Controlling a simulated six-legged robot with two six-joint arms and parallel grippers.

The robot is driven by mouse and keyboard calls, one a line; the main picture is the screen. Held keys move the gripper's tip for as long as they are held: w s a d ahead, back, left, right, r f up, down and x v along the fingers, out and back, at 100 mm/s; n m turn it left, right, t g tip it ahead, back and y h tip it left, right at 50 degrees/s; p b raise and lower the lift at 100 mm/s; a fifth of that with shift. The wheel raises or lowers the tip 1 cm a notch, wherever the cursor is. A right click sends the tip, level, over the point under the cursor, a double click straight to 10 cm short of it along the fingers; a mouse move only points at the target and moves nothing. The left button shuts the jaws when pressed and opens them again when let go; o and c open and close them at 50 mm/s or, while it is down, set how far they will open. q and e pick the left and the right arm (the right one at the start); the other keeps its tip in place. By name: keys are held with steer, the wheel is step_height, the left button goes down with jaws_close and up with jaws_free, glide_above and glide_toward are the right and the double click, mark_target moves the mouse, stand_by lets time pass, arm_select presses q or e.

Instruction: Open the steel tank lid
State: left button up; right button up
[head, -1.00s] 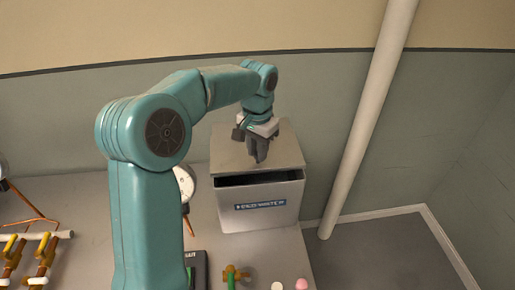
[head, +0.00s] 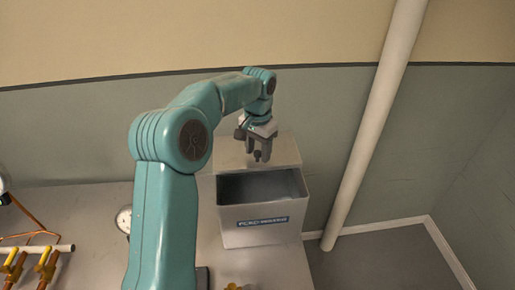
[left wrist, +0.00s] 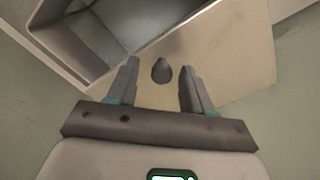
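The steel tank (head: 240,238) is an open-fronted-looking grey box with a blue label, standing on the bench against the wall. Its lid (head: 229,157) covers only the back part. The dark inside shows in front of it, and also in the left wrist view beside the lid (left wrist: 222,60). A dark pointed knob (left wrist: 161,70) stands on the lid. My left gripper (head: 258,152) is over the lid. Its fingers are spread on either side of the knob, with gaps visible in the left wrist view (left wrist: 160,92). My right gripper is not in view.
A pale diagonal pipe (head: 365,140) runs down just right of the tank. A round gauge (head: 123,219) and copper pipes with yellow-handled valves (head: 30,265) are to the left. The bench front of the tank is mostly clear.

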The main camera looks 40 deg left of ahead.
arm_select(q)
step_height(320, 180, up, 12)
stand_by(0.6)
stand_by(0.6)
